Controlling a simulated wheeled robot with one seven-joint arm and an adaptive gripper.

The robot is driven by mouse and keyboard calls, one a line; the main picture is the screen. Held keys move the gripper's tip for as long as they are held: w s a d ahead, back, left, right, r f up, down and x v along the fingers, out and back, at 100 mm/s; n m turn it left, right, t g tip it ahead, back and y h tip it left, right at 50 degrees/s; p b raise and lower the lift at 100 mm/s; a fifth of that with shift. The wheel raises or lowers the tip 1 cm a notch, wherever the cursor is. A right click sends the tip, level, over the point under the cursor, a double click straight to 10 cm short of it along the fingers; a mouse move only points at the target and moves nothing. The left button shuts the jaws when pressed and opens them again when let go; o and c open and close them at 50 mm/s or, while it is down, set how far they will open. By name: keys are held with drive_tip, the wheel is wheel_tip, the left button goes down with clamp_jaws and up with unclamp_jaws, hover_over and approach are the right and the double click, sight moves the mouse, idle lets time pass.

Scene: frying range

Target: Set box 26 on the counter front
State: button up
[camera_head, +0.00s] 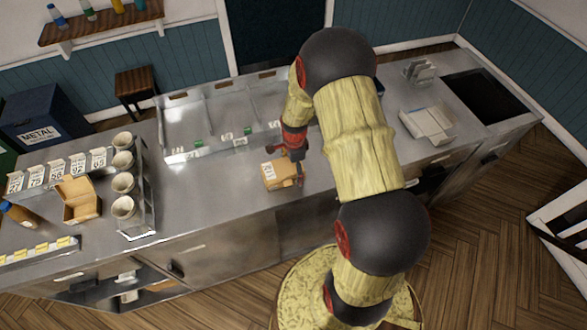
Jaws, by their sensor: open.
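A small closed cardboard box (276,175) with a white label sits on the steel counter (225,205), close to its front edge. The label's number is too small to read, so I cannot tell whether it is box 26. My gripper (289,162) is open at the box's right and back side, with its dark fingers close to it. I cannot tell whether they touch the box. My arm covers the counter to the right of the box.
Numbered white cards (57,173) stand in a row at the left, beside an open cardboard box (79,200) and a rack of cups (123,183). Shallow steel bays (185,125) lie behind the box. The counter left of the box is clear.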

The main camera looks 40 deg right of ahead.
wheel_tip(320, 180, up, 12)
drive_tip(key=shift+s+a+f+b, duration=0.1)
drive_tip(key=shift+s+b, duration=0.05)
drive_tip(key=shift+b, duration=0.15)
drive_tip(key=s+a+r+n+t, duration=0.1)
drive_tip(key=s+a+r+n, duration=0.3)
drive_tip(key=r, duration=0.4)
drive_tip(key=s+a+r+n+t, duration=0.1)
drive_tip(key=s+a+r+n, duration=0.1)
drive_tip(key=a+r+n, duration=0.4)
drive_tip(key=s+a+r+n+t, duration=0.2)
drive_tip(key=s+a+r+n, duration=0.15)
drive_tip(key=r, duration=0.55)
drive_tip(key=s+a+r+n+t, duration=0.1)
drive_tip(key=s+a+r+n, duration=0.3)
drive_tip(key=s+n, duration=0.3)
drive_tip(key=shift+s+r+n, duration=0.2)
drive_tip(key=shift+s+n, duration=0.15)
drive_tip(key=shift+s, duration=0.7)
